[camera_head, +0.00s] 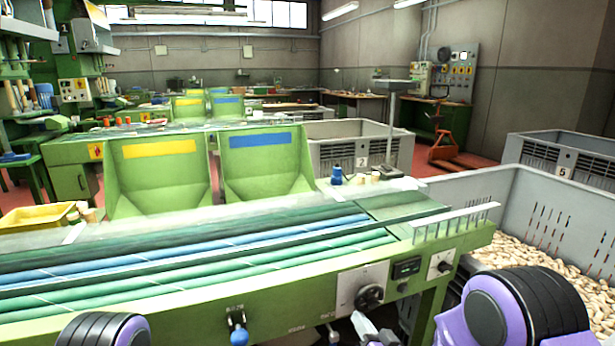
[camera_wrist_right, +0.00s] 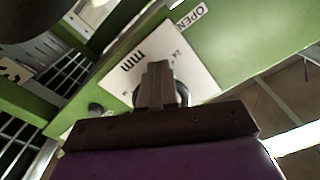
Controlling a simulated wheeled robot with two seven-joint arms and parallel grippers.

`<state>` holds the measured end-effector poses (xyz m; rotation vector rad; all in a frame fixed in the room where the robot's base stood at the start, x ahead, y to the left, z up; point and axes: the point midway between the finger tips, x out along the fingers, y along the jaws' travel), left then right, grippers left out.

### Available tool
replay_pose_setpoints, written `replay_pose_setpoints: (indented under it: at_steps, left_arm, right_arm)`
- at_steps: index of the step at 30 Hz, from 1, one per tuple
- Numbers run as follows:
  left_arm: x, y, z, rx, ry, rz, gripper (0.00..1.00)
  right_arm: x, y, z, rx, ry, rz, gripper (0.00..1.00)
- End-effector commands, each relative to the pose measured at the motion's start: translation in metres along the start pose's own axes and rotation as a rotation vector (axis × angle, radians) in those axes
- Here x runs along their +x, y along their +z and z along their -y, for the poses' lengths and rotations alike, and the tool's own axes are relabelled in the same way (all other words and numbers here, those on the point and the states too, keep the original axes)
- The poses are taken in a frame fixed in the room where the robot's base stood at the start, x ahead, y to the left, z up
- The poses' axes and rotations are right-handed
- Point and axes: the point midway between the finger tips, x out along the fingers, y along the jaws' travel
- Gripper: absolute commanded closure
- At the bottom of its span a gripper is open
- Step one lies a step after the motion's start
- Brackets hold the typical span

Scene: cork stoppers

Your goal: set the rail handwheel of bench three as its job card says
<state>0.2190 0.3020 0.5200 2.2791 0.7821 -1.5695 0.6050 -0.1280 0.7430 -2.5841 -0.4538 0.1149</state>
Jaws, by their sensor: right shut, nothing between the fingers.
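The handwheel (camera_head: 369,297) is a dark round knob on a pale scale plate (camera_head: 347,286) on the green bench front. My right gripper (camera_head: 362,325) is just below and in front of it, shut and empty. In the right wrist view the shut fingers (camera_wrist_right: 158,80) point at the plate (camera_wrist_right: 125,70), which is marked "mm". They cover most of the dark wheel (camera_wrist_right: 182,93), so its setting is hidden. I cannot tell whether the fingers touch it. No job card or bench number is readable. My left gripper is not in view.
A small display (camera_head: 407,268) and a dial (camera_head: 441,266) sit right of the handwheel. A blue-knobbed lever (camera_head: 238,335) is to its left. The belt table (camera_head: 200,255) has a white-pronged rack at right. A grey crate (camera_head: 520,190) of corks stands at far right.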

Motion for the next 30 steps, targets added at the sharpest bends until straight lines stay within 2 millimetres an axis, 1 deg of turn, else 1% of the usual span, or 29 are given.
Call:
replay_pose_setpoints:
  at_steps: [4,14,17,24,27,30]
  left_arm:
    - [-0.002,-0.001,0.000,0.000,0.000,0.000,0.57]
    - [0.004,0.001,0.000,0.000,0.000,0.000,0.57]
    - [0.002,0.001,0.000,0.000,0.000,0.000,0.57]
    - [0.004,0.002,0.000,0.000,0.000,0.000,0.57]
    - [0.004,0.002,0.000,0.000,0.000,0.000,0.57]
    - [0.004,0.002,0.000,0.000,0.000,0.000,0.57]
  right_arm:
    - [0.000,-0.001,0.004,0.001,0.001,0.000,1.00]
    - [-0.003,0.010,0.005,0.002,0.002,0.005,1.00]
    - [-0.014,0.009,0.005,0.000,0.002,0.007,1.00]
    - [-0.048,0.010,0.005,0.001,0.001,0.008,1.00]
    - [-0.058,0.010,0.005,0.000,0.002,0.006,1.00]
    - [-0.061,0.009,0.005,0.000,0.001,0.005,1.00]
